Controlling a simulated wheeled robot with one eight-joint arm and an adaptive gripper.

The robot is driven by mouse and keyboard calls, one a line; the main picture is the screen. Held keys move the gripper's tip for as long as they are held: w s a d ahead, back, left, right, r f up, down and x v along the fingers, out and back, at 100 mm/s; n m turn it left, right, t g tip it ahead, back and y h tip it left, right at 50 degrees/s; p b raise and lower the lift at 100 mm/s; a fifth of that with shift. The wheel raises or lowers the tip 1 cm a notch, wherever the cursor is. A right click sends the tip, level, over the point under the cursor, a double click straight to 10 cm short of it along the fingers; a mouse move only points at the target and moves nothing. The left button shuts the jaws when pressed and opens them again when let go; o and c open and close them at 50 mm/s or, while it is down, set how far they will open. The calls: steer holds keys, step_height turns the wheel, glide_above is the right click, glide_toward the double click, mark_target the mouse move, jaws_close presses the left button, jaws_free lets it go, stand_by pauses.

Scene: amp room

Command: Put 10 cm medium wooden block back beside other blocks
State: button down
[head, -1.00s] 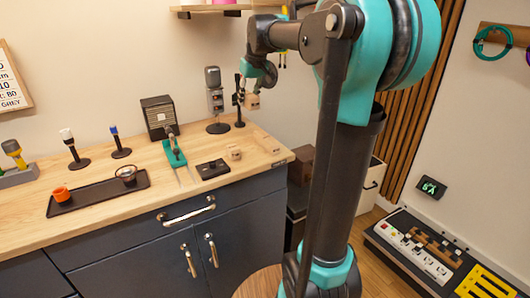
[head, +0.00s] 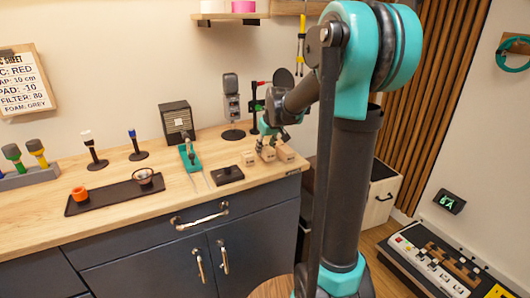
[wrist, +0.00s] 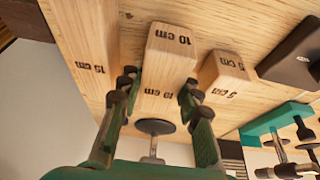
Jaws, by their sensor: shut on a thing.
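The 10 cm wooden block (wrist: 170,60) is between the fingers of my gripper (wrist: 160,88) in the wrist view, which is shut on it. The head view shows this block (head: 267,154) in the middle of a row at the counter's right end, under my gripper (head: 268,143). The longer 15 cm block (wrist: 85,40) is on one side, and the short 5 cm block (wrist: 223,72) is on the other, with gaps between. The head view also shows the 15 cm block (head: 285,153) and the 5 cm block (head: 248,158). I cannot tell whether the held block touches the wood.
The blocks are near the right end of the wooden counter (head: 120,207). A black pedal-like box (head: 228,174) and a teal tool (head: 190,157) lie left of them.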

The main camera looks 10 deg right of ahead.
steer(key=shift+f, duration=0.7)
steer(key=shift+f, duration=0.15)
steer(key=c, duration=1.1)
jaws_free()
steer(key=shift+o, duration=0.2)
steer(key=v, duration=1.2)
steer(key=s+d+f+m, duration=0.1)
steer(key=s+f, duration=0.9)
steer(key=s, duration=0.3)
steer(key=s+d+f+m+h, duration=0.1)
steer(key=s+f+m, duration=0.1)
steer(key=s+f, duration=0.9)
steer(key=shift+s+d+f+m, duration=0.3)
steer(key=shift+s+d, duration=0.05)
steer(key=shift+s, duration=0.75)
